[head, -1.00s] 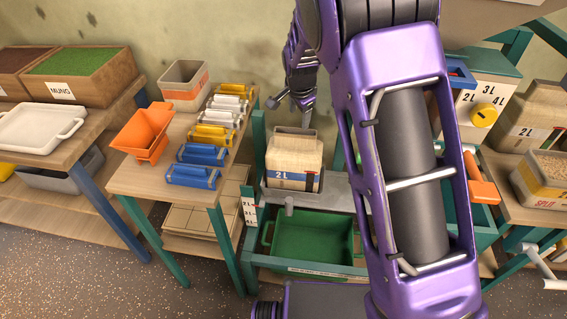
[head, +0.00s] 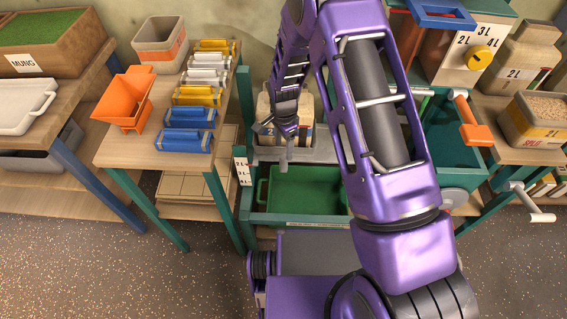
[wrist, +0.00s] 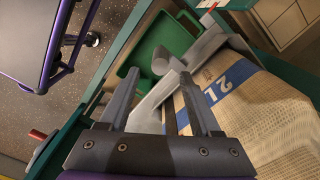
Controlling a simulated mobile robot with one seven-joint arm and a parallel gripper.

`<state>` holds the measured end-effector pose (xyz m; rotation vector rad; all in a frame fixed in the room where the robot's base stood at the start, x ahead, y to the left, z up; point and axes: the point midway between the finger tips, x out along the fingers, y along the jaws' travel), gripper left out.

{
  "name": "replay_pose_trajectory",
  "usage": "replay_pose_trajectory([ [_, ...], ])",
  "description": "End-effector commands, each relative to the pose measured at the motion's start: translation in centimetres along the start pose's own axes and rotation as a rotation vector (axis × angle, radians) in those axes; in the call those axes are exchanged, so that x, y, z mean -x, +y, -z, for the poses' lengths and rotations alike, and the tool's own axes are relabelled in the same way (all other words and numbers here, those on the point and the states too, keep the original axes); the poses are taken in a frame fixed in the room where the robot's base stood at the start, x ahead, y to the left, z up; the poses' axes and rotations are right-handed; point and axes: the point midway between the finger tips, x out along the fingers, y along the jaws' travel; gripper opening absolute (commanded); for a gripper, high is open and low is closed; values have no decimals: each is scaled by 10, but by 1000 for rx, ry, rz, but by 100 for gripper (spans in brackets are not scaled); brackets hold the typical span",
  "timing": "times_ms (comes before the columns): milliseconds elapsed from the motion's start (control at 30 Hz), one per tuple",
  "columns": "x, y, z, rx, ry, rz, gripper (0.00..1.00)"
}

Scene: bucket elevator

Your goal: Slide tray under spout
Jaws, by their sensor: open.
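The green tray (head: 300,190) sits low in the green frame, with a handle at its left end. It also shows in the wrist view (wrist: 168,36). A short grey spout (head: 283,157) hangs from the grey ledge above the tray's back left part; its round end shows in the wrist view (wrist: 162,62). My gripper (head: 276,134) is open and empty, above the tray by the ledge and in front of the 2L container (head: 265,104). In the wrist view its fingers (wrist: 158,84) point toward the ledge and spout, apart from the tray. My arm hides the tray's right part.
The 2L container stands close to the right finger in the wrist view (wrist: 235,90). A marked scale strip (head: 243,171) is on the frame's left post. A left table (head: 125,152) holds an orange hopper (head: 126,100) and several colored blocks. A crank handle (head: 532,203) sticks out at right.

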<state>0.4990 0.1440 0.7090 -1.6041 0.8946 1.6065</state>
Motion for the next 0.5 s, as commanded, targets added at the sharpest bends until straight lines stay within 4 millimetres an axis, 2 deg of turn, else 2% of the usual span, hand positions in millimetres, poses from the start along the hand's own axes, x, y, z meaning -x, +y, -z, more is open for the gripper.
replay_pose_trajectory([
  [33, -14, 1, 0, -1, -1, -2, 64],
  [200, -50, 0, 0, 0, -1, -2, 64],
  [333, -71, 0, 0, 0, -1, 0, 64],
  [500, -86, 0, 0, 0, 0, 0, 64],
])
